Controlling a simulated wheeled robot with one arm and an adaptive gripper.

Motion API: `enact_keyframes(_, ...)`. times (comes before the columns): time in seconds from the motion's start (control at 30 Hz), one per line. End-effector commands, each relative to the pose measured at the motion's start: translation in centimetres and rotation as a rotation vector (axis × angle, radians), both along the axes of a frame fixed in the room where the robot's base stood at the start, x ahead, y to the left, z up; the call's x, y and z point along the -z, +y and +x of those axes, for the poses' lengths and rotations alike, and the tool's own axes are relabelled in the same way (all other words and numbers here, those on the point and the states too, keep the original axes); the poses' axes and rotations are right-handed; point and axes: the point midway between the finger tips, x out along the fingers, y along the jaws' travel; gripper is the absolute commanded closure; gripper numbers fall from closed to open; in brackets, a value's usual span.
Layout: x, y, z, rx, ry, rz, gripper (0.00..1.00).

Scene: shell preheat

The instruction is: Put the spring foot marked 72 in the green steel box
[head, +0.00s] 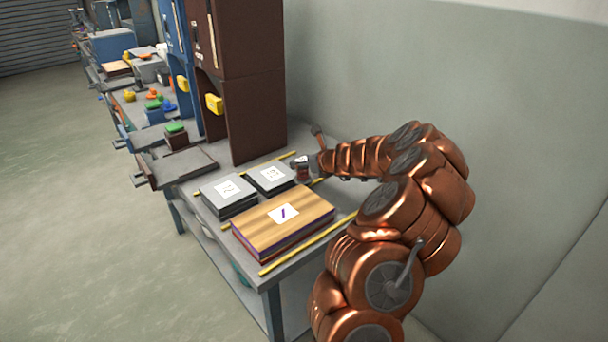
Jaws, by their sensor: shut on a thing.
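My copper-coloured arm reaches in from the right, and my gripper (312,158) is over the far right part of the near bench. It is shut on a small dark piece (303,174) with a reddish side and a paler top. The piece is too small to read a mark on, so I cannot tell whether it is the spring foot marked 72. Its underside is close to the bench top, and I cannot tell whether it touches. I cannot make out a green steel box in this view.
Two dark boxes with white labels (228,193) (270,176) and a wood-topped box (284,222) stand on the near bench (258,281). Yellow strips (307,245) lie beside them. A tall brown cabinet (255,110) rises behind. A small green-topped block (175,130) stands further left.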

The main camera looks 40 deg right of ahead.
Motion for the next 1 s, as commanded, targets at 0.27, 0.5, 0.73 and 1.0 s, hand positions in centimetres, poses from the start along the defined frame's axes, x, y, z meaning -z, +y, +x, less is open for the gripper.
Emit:
enact_keyframes(0.27,3.5,0.2,0.0,-0.002,0.013,0.003,1.0)
enact_keyframes(0.5,3.3,0.2,0.0,-0.003,0.013,0.003,0.5)
enact_keyframes(0.73,3.1,0.1,0.0,-0.001,0.01,0.002,0.26)
enact_keyframes(1.0,3.0,0.1,0.0,-0.001,0.008,0.002,0.21)
